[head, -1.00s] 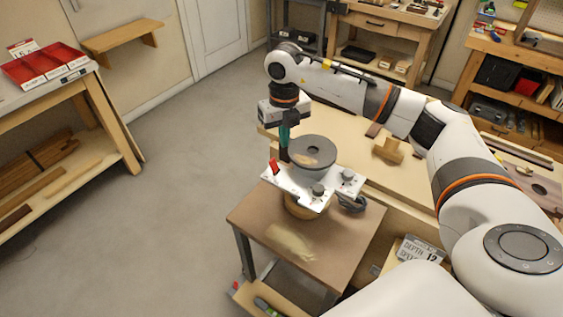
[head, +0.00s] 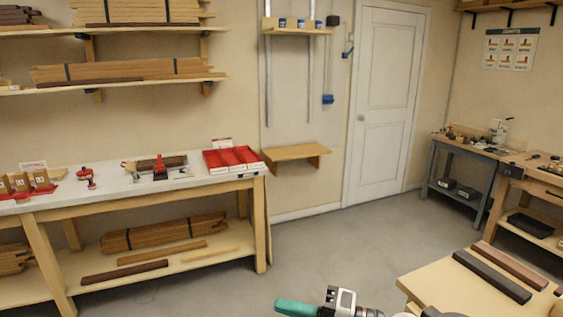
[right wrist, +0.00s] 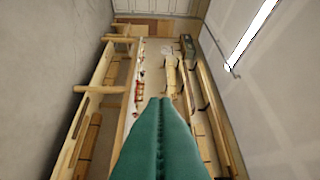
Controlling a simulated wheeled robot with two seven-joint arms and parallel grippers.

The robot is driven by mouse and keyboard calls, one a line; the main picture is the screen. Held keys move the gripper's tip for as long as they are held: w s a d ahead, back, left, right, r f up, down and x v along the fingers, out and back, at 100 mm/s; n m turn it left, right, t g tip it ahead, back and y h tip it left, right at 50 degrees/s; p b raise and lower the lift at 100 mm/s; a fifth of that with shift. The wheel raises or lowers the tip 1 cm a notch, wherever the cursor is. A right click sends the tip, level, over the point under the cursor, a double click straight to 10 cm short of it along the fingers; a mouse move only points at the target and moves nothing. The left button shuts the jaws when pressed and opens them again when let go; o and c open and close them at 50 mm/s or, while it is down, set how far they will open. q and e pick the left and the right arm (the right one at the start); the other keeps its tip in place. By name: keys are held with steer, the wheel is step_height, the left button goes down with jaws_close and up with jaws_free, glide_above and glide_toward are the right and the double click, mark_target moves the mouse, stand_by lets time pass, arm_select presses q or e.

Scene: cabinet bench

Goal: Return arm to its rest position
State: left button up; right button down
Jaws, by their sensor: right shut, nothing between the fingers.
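My right gripper (head: 293,307) shows at the bottom of the head view, with its green fingers pointing left. In the right wrist view its two green fingers (right wrist: 160,140) lie pressed together with nothing between them. It hangs in free air over the floor, apart from the benches. Most of my right arm is below the head picture. My left gripper is in neither view.
A long white-topped bench (head: 110,190) with red trays (head: 232,160) stands along the left wall. A wooden bench top (head: 455,290) with dark strips is at lower right. Grey floor (head: 340,240) is open between them. A white door (head: 388,110) is behind.

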steer(key=w+d+m+t+h, duration=0.2)
steer(key=d+m+t+h, duration=0.75)
steer(key=m+t, duration=0.7)
steer(key=s+d+f+m+g+h, duration=0.5)
steer(key=d+f+m+g+h, duration=0.35)
steer(key=f+m, duration=0.35)
steer(key=s+f+m+g, duration=0.1)
steer(key=s+f+g, duration=0.45)
steer(key=s, duration=0.45)
steer(key=s+f+m+g, duration=0.2)
steer(key=s+f+g, duration=0.4)
steer(key=s, duration=0.4)
step_height(320, 180, down, 26)
steer(key=s, duration=0.1)
steer(key=s+d+f, duration=0.2)
steer(key=s+f, duration=0.6)
steer(key=s+d+f+b, duration=0.1)
steer(key=s+f, duration=0.7)
steer(key=f, duration=0.1)
steer(key=shift+s+d+n+g, duration=0.4)
steer(key=shift+n+g, duration=0.05)
